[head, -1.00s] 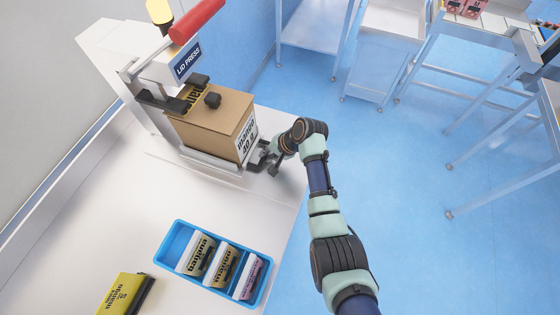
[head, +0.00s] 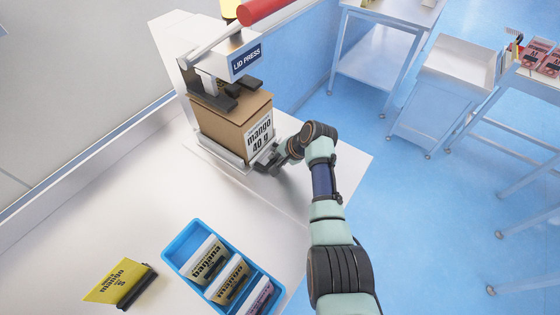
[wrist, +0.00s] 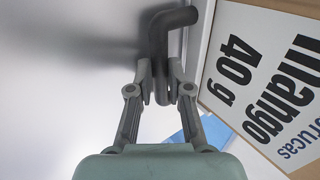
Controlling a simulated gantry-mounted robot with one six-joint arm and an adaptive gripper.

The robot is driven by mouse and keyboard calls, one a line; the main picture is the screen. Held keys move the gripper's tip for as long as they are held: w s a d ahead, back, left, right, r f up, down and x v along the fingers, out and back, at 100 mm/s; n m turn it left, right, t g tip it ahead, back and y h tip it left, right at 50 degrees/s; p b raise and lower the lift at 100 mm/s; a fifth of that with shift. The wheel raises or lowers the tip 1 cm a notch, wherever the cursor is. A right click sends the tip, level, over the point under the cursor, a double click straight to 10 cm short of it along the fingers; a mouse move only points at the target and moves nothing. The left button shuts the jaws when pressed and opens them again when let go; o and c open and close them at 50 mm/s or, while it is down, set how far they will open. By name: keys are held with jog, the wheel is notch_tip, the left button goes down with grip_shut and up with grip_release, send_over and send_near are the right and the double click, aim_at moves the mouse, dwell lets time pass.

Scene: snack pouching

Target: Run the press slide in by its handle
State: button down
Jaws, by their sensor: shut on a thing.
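The press slide (head: 212,152) is a light metal tray low on the lid press (head: 228,62). A brown carton (head: 222,122) labelled mango 40 g stands upright on it, under the dark pressing pads. My gripper (head: 268,160) is at the slide's front, low beside the labelled face of the carton. In the wrist view the slide's handle is a dark grey bent bar (wrist: 160,38). My gripper's fingers (wrist: 162,82) are shut on its end, one on each side. The join between handle and slide is largely hidden in the head view.
A blue tray (head: 172,258) with several snack pouches stands on the bench nearer me. A yellow pouch in a black holder (head: 125,283) lies left of it. The bench's right edge runs close to my arm. The press's red lever (head: 262,10) is raised above the carton.

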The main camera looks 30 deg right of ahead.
jog(key=shift+f, duration=0.15)
jog(key=c, duration=1.1)
grip_release()
jog(key=shift+w+a, duration=0.15)
jog(key=shift+w, duration=0.1)
